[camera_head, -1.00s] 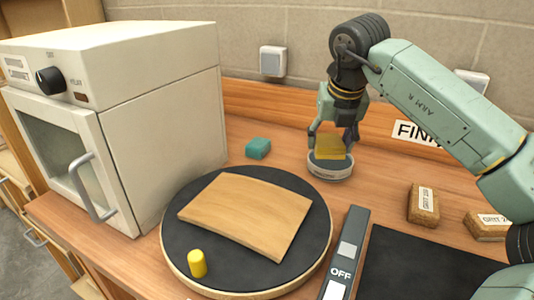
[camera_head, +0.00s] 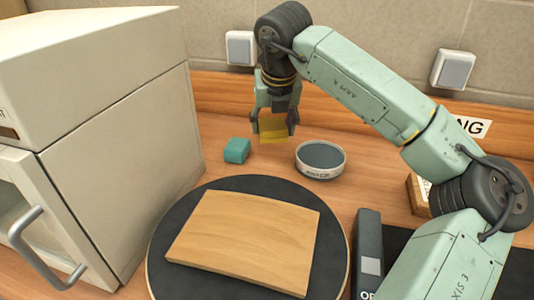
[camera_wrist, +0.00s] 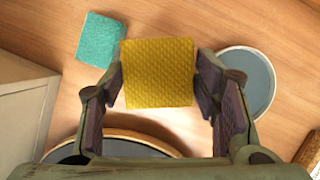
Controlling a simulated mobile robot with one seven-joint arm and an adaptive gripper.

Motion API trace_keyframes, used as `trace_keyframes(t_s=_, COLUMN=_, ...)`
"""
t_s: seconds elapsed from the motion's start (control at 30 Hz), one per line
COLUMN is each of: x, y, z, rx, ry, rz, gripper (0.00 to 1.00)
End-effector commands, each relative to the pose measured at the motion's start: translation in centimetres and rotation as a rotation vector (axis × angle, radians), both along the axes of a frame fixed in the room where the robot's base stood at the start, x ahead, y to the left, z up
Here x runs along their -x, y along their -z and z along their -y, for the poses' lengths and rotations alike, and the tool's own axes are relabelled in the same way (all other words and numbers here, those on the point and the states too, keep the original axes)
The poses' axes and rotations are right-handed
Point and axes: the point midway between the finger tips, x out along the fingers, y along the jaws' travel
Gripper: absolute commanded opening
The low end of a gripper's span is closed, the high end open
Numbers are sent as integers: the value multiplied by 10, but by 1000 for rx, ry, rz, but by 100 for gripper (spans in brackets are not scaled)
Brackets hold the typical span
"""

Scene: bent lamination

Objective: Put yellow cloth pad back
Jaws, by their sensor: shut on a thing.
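The yellow cloth pad (camera_head: 273,129) is in my gripper (camera_head: 272,124), which is shut on it by two opposite sides. The pad also fills the middle of the wrist view (camera_wrist: 157,73), with its woven top showing. It is above the wooden bench, between a teal pad (camera_head: 237,150) on the left and a round dish (camera_head: 320,160) on the right. The dish has a white labelled rim and a dark grey-blue inside with nothing on it. The teal pad lies flat on the bench and also shows in the wrist view (camera_wrist: 100,39).
A curved wooden board (camera_head: 245,240) lies on a round black turntable (camera_head: 332,250) in front. A cream cabinet oven (camera_head: 110,140) stands at the left. A dark switch strip (camera_head: 368,245) is right of the turntable. A brown block (camera_head: 418,193) is partly hidden behind my arm.

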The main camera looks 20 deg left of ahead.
Motion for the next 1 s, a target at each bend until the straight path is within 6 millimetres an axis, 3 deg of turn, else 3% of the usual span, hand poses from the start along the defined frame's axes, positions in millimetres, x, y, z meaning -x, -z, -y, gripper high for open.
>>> trace_keyframes(t_s=0.13, x=1, y=26, z=0, rx=-1, ry=-1, rz=-5, gripper=34)
trace_keyframes(t_s=0.6, x=1, y=77, z=0, rx=-1, ry=-1, rz=-3, gripper=34)
trace_keyframes(t_s=1.0, x=0, y=83, z=0, rx=0, ry=0, rz=-1, gripper=34)
